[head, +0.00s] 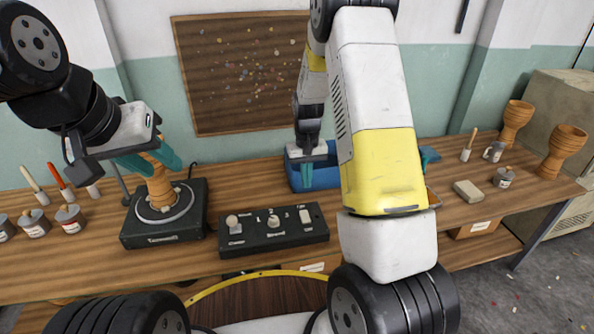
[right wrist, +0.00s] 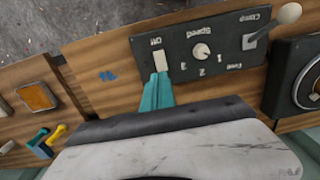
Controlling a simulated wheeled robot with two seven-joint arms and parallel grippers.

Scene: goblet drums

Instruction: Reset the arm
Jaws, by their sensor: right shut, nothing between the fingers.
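A light wooden goblet drum (head: 159,187) stands upright on the round plate of a black turntable machine (head: 185,232) at the left. My left gripper (head: 150,164) is at the drum's upper part, with teal fingers on either side of it. Whether they press on the wood is unclear. My right gripper (head: 312,168) hangs in front of the blue bin in the head view. In the right wrist view its teal fingers (right wrist: 157,90) are together and empty, beside the white switch of the control box (right wrist: 205,52). The control box also shows in the head view (head: 270,243).
A blue bin (head: 322,180) stands behind the control box, partly hidden by my right arm. Brushes and small jars (head: 70,217) stand at the left. Two goblet drums (head: 563,150), a tan block (head: 468,191) and a jar (head: 504,178) are at the right.

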